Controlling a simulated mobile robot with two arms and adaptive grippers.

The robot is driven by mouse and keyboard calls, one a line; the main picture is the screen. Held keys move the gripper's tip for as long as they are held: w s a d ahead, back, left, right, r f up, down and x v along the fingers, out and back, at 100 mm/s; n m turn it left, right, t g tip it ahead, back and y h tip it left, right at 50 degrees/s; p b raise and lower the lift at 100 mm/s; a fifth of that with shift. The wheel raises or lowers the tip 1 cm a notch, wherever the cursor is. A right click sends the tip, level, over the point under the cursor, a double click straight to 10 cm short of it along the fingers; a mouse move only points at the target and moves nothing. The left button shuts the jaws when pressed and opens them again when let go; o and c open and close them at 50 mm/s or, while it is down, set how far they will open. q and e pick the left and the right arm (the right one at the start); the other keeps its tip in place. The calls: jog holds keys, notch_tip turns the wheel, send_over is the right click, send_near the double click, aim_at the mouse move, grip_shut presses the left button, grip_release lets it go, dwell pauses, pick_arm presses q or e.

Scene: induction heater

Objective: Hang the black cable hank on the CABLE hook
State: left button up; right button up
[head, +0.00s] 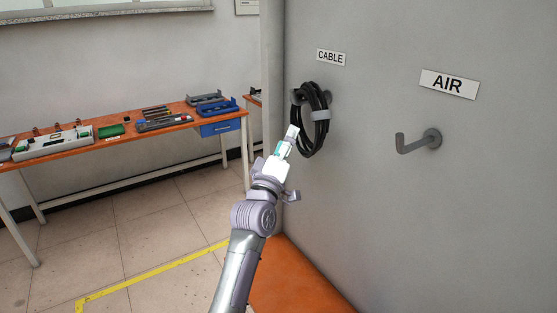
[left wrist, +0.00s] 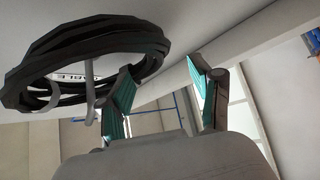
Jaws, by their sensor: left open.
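The black cable hank (head: 304,143) hangs as an upright loop against the grey wall panel, below the CABLE sign (head: 331,58). A pale band wraps part of it. The CABLE hook (head: 327,96) shows partly at the hank's upper part, and the loop appears to hang over it. My left gripper (head: 292,134) is just left of the hank's lower part. In the left wrist view its jaws (left wrist: 160,70) are open with nothing between them. One finger overlaps the edge of the hank (left wrist: 38,82) there; I cannot tell whether they touch. My right gripper is not in view.
An empty AIR hook (head: 418,143) sticks out from the panel at right, under the AIR sign (head: 448,84). An orange surface (head: 290,280) lies below the panel. An orange workbench (head: 95,143) with tools and a blue bin (head: 220,127) stands at left. The floor between is clear.

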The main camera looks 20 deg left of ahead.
pick_arm(q)
jog(key=v, duration=1)
jog(key=s+d+f+m+g, duration=0.1)
jog(key=s+f+m+g, duration=0.25)
jog(key=f, duration=0.35)
jog(key=s+d+f+m+g+h, duration=0.1)
jog(key=s+f+m+g, duration=0.15)
jog(key=s+f, duration=0.35)
jog(key=s+d+f+m+g, duration=0.1)
jog(key=s+f+m+g, duration=0.2)
jog(key=f, duration=0.5)
jog(key=s+a+f+m+g+y, duration=0.15)
jog(key=s+f+g, duration=0.35)
jog(key=s, duration=0.6)
jog(key=s+a+f+m+g, duration=0.1)
jog(key=s+f+m+g, duration=0.35)
jog(key=s, duration=0.65)
notch_tip(320, 180, down, 26)
jog(key=s+n+g, duration=0.1)
jog(key=g, duration=0.1)
jog(key=s+a+f+g, duration=0.1)
jog(key=s+a+f, duration=0.2)
jog(key=s+f, duration=1.4)
jog(key=shift+f, duration=0.4)
